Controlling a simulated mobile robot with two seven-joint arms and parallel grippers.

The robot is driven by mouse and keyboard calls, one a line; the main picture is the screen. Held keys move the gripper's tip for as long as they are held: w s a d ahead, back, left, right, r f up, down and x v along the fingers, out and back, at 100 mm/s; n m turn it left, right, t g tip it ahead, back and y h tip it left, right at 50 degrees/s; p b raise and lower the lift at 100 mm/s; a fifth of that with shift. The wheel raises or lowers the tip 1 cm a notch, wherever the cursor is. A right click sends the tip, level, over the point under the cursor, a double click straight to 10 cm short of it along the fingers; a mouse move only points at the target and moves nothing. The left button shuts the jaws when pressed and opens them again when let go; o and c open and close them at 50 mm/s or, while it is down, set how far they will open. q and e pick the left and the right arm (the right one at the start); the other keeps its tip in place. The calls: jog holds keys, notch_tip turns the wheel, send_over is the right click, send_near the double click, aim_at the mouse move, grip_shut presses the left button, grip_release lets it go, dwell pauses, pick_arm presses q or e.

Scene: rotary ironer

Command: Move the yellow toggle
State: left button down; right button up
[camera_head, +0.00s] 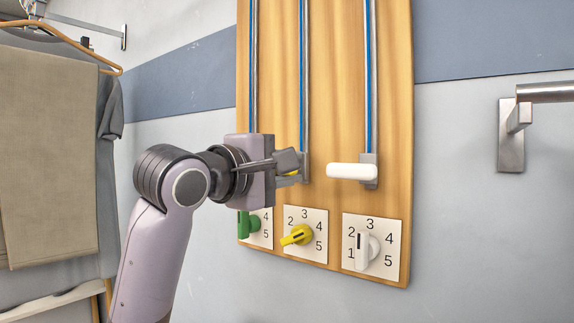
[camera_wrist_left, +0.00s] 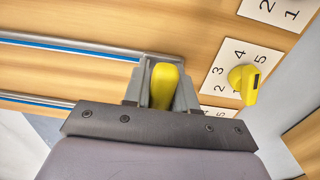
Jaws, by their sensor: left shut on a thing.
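The yellow toggle is a rounded handle on the lower end of the middle rail of a wooden board. In the wrist view the yellow toggle (camera_wrist_left: 164,84) sits between the two fingers of my left gripper (camera_wrist_left: 162,92), which is shut on it. In the head view my left gripper (camera_head: 288,163) covers most of the toggle, and only a sliver of yellow shows under the fingers. Below it is a yellow dial knob (camera_head: 297,236) on a numbered plate; it also shows in the wrist view (camera_wrist_left: 243,83). My right gripper is not in view.
The wooden board (camera_head: 336,90) hangs on the wall. A white toggle (camera_head: 351,171) sits on the right rail, close to my gripper. A white dial (camera_head: 366,246) and a partly hidden green dial (camera_head: 248,224) are below. A metal bar bracket (camera_head: 511,135) is at right, hanging clothes (camera_head: 50,150) at left.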

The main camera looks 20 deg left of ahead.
pick_arm(q)
jog(key=c, duration=1.2)
grip_release()
jog(key=shift+d+f, duration=0.2)
jog(key=shift+f, duration=0.3)
jog(key=shift+o, duration=1)
jog(key=shift+a+r, duration=0.1)
jog(key=shift+r, duration=0.05)
jog(key=shift+s, duration=0.1)
jog(key=v, duration=0.7)
jog(key=shift+r, duration=0.1)
